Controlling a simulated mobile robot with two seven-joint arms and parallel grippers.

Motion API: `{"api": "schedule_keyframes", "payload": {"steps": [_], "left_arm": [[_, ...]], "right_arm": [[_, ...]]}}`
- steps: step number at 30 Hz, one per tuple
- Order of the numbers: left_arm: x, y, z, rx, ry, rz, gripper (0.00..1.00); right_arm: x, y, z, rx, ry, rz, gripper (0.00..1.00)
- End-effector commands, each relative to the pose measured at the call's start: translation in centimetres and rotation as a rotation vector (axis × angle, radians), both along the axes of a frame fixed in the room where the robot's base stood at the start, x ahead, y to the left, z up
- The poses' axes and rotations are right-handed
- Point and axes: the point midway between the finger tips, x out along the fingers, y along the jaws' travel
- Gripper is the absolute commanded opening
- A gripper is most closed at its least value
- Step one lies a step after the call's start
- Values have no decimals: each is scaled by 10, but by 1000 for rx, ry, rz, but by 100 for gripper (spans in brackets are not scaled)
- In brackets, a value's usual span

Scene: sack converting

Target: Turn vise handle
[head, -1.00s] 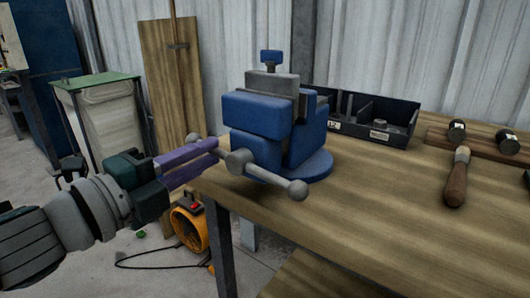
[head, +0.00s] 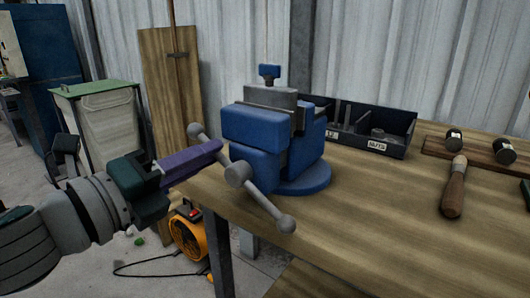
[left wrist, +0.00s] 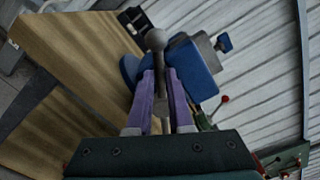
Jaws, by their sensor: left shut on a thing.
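The blue vise (head: 262,130) is mounted at the near left corner of the wooden bench. Its grey handle (head: 264,203) is a bar with a ball at each end, slanting from upper left to lower right through the hub. My left gripper (head: 214,150) comes in from the left, its purple fingers at the upper left half of the handle. In the left wrist view, the fingers are on either side of the handle bar (left wrist: 158,76), with the ball end between and beyond their tips. The left gripper is shut on the handle. My right gripper is not in view.
On the bench (head: 370,215), a dark parts bin (head: 372,148) stands behind the vise. A wooden-handled tool (head: 454,190) lies to the right. An orange blower (head: 188,236) is on the floor below the bench's left edge. The bench front right of the vise is clear.

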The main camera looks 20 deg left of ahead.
Motion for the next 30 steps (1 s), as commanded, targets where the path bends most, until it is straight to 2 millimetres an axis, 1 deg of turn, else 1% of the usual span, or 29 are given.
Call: {"api": "schedule_keyframes", "payload": {"steps": [7, 8, 15, 24, 26, 30], "left_arm": [[0, 0, 2, -3, -3, -1, 0], [0, 0, 2, -3, -3, -1, 21], [0, 0, 1, -3, -2, -1, 48], [-2, 1, 0, -2, 0, 0, 49], [-6, 2, 0, -2, 1, -1, 49], [-24, 8, -1, -1, 1, -2, 49]], "right_arm": [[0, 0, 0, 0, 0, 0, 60], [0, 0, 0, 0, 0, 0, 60], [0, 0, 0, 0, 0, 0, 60], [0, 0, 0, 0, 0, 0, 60], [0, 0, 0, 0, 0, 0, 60], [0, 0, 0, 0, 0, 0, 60]]}}
